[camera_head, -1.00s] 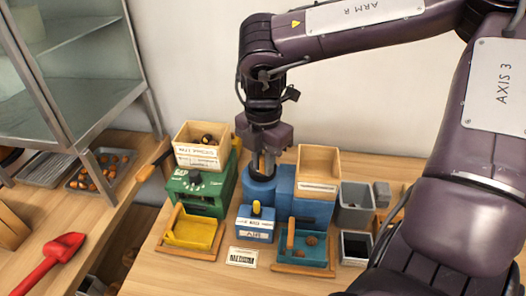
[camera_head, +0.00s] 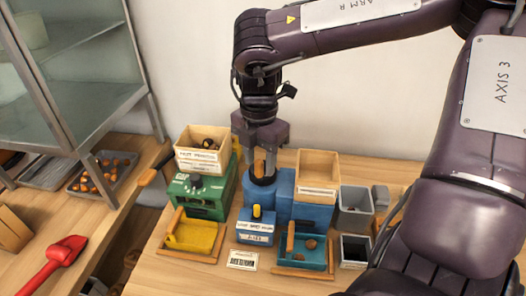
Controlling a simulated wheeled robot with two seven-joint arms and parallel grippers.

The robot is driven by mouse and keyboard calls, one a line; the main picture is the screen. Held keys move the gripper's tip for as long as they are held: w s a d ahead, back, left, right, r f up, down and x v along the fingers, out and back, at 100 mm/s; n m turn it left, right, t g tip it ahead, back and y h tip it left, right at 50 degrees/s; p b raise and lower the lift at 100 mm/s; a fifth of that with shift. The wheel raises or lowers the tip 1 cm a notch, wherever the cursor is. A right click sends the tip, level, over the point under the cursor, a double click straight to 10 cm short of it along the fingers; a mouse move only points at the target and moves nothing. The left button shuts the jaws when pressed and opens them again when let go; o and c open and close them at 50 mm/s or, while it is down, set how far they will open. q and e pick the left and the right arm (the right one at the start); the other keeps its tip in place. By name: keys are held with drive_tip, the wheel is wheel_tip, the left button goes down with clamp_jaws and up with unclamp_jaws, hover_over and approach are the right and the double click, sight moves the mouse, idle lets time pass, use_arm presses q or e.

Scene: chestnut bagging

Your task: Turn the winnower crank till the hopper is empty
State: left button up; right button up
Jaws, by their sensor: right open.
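A green machine (camera_head: 198,206) carries a wooden hopper (camera_head: 197,160) with a few dark chestnuts in it. My right gripper (camera_head: 262,168) points down over the round blue part of that machine. Its jaws are open around or beside an upright orange-brown knob (camera_head: 259,169); contact cannot be told. I cannot read which machine is labelled winnower. My left gripper is out of view.
A yellow tray (camera_head: 192,238) and a blue tray (camera_head: 305,260) with chestnuts stand in front. Grey bins (camera_head: 355,208) stand at the right, near my right arm. A red scoop (camera_head: 62,252) and a chestnut tray (camera_head: 117,162) lie on the left counter.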

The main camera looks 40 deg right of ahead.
drive_tip(key=shift+r+p, duration=1.8)
drive_tip(key=shift+r, duration=1)
clamp_jaws()
drive_tip(key=shift+f, duration=0.1)
